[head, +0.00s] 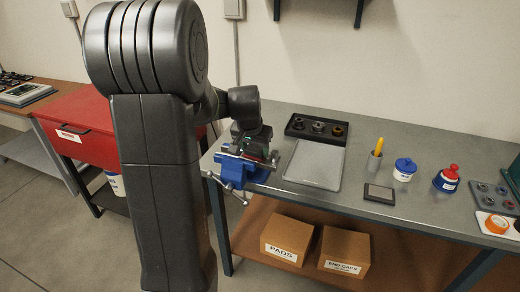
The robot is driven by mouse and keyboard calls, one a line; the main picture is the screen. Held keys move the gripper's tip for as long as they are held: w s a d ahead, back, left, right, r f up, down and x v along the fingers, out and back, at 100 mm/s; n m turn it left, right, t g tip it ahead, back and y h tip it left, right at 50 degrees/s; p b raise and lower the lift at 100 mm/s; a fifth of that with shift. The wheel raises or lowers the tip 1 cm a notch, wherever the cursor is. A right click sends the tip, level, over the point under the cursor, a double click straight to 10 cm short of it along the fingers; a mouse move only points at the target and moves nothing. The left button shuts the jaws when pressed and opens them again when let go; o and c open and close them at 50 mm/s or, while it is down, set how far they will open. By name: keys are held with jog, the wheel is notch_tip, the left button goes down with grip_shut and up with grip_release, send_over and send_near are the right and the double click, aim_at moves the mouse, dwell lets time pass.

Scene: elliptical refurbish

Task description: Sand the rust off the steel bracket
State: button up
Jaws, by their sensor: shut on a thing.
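My gripper (256,146) is at the left end of the grey workbench (320,210), directly over the blue vise (232,171). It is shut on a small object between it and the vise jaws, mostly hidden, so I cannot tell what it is. I cannot clearly make out the steel bracket or its rust; the vise jaws are largely covered by my gripper. A flat dark block with a grey top (379,193) lies near the bench's front edge, right of the vise.
A black tray with round parts (316,128) stands behind a grey flat mat (315,164). Rightward are a yellow-handled tool in a holder (377,152), a blue-lidded jar (404,169) and a red-topped blue container (447,178). A red cabinet (80,130) stands left; boxes sit below.

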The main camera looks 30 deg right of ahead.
jog(key=w+a, duration=0.4)
jog(key=shift+w+r, duration=0.15)
dwell(0.4)
jog(key=shift+d+r, duration=0.1)
notch_tip(320, 180, up, 6)
jog(key=p, duration=0.4)
jog(key=shift+d, duration=0.15)
notch_tip(320, 180, up, 3)
jog(key=shift+d+p, duration=0.1)
jog(key=shift+p, duration=0.9)
